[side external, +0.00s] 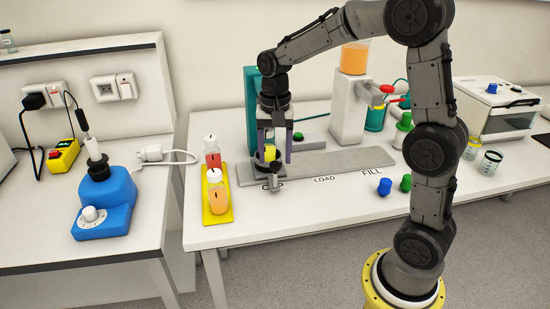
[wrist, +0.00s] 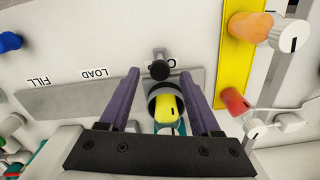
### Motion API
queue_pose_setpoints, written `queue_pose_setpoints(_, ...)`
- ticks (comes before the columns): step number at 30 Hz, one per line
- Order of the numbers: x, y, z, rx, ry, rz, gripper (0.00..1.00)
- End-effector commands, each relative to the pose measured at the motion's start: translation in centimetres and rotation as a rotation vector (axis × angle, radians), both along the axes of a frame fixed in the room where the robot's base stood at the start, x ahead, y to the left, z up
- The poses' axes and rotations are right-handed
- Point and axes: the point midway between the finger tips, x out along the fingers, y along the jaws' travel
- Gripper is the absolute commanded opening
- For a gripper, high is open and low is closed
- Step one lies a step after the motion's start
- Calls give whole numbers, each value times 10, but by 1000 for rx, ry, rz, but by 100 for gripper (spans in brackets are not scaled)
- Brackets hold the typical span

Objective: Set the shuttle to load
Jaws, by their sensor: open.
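The shuttle (side external: 258,163) is a grey round holder at the CAP end of the grey track (side external: 340,162), left of the LOAD and FILL labels. My gripper (side external: 274,158) is pointing down over the shuttle. Its purple fingers are open, one on each side of the shuttle and knob in the wrist view (wrist: 160,74). I cannot tell whether they touch it.
A yellow tray (side external: 227,215) with juice bottles stands just left of the track. A teal press frame (side external: 251,100) rises behind my gripper. The white dispenser (side external: 347,112) stands behind the track. Blue (side external: 384,187) and green caps lie front right. The track is clear toward FILL.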

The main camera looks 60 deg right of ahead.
Motion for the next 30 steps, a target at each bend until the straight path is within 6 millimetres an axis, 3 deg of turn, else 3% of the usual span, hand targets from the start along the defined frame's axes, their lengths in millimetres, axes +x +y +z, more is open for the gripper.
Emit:
queue_pose_setpoints(6,0,0,-15,0,1,0,64)
queue_pose_setpoints(14,0,0,-16,0,0,0,64)
queue_pose_setpoints(25,0,0,-15,0,0,0,1)
queue_pose_setpoints(30,0,0,-15,0,0,0,0)
